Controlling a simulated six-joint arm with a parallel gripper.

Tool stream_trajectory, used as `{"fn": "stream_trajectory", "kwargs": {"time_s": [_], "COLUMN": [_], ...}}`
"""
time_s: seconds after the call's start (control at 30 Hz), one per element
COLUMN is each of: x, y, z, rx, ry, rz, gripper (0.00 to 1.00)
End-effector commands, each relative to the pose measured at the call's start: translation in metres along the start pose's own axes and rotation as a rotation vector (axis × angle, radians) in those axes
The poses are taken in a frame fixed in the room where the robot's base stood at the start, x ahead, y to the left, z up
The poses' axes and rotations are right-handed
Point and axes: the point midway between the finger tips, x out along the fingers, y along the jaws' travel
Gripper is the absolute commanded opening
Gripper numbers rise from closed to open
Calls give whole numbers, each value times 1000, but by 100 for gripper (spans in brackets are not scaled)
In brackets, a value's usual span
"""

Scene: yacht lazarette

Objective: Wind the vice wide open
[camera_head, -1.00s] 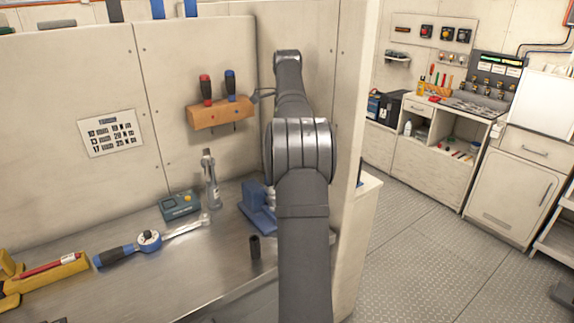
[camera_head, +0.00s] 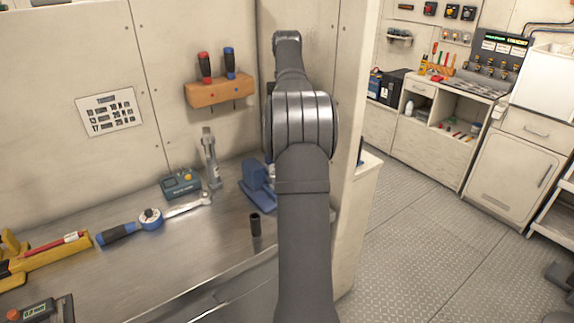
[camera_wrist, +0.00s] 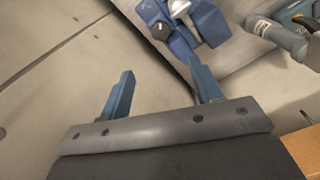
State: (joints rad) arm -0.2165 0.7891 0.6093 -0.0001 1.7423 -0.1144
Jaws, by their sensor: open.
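The blue vice (camera_head: 258,186) stands on the metal bench in the head view, partly hidden behind my arm. It also shows at the top of the wrist view (camera_wrist: 183,40), with a light metal screw part and a dark round knob end on it. How far its jaws are apart cannot be told. My gripper (camera_wrist: 162,80) shows in the wrist view with its two blue fingers spread and nothing between them. The fingers point toward the vice and are apart from it. In the head view my gripper is hidden by the arm.
A dark socket (camera_head: 255,225) stands upright in front of the vice. A wooden screwdriver rack (camera_head: 219,90) juts from the wall. A panel edge bounds the bench at right.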

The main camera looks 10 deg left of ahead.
Motion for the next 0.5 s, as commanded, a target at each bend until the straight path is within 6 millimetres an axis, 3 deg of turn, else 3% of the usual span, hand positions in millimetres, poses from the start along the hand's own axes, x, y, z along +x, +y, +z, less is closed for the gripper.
{"fn": "stream_trajectory", "kwargs": {"time_s": [0.5], "x": [105], "y": [0], "z": [1], "rx": [4], "ry": [-3], "rz": [1], "gripper": [59]}}
